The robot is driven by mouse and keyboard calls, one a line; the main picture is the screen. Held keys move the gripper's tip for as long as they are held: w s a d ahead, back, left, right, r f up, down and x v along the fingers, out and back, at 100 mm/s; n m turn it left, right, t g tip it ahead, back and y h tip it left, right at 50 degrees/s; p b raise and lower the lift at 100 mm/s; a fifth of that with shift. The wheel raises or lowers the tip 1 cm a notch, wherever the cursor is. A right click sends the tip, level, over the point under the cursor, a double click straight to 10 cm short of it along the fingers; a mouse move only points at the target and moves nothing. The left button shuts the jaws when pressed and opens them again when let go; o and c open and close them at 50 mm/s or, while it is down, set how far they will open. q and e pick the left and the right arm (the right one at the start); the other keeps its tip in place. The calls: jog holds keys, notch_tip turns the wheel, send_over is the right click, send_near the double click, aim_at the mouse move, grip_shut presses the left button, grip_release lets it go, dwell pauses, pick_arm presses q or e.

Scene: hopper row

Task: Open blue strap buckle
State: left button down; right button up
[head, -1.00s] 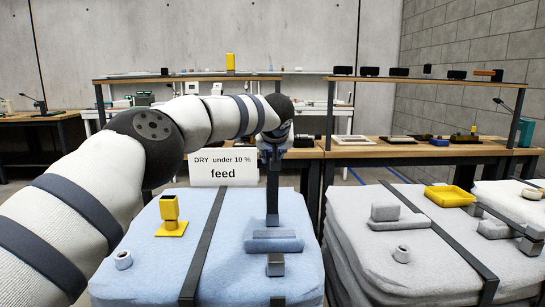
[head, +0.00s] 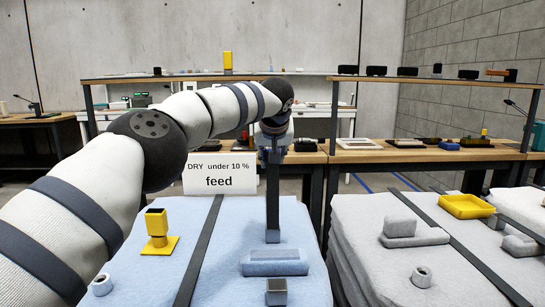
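A blue-covered bale (head: 225,270) fills the lower middle of the head view. My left gripper (head: 272,152) points down above the bale's back edge, behind the pad and buckle. A dark upright strip (head: 273,195) runs from the gripper down to the pad. I cannot tell whether the fingers hold it, nor whether they are open. A second dark strap (head: 205,245) crosses the bale further left. My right gripper is not in view.
A yellow stand (head: 158,242) and a small grey ring (head: 102,285) sit on the bale's left part. A white feed sign (head: 219,174) stands behind. A grey bale (head: 375,265) with a yellow tray (head: 466,206) is to the right, across a narrow gap.

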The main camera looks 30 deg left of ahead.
pick_arm(q)
jog(key=shift+r, duration=0.1)
jog(key=c, duration=1.2)
grip_release()
jog(key=shift+s+d, duration=0.1)
jog(key=shift+c, duration=0.2)
jog(key=v, duration=1.2)
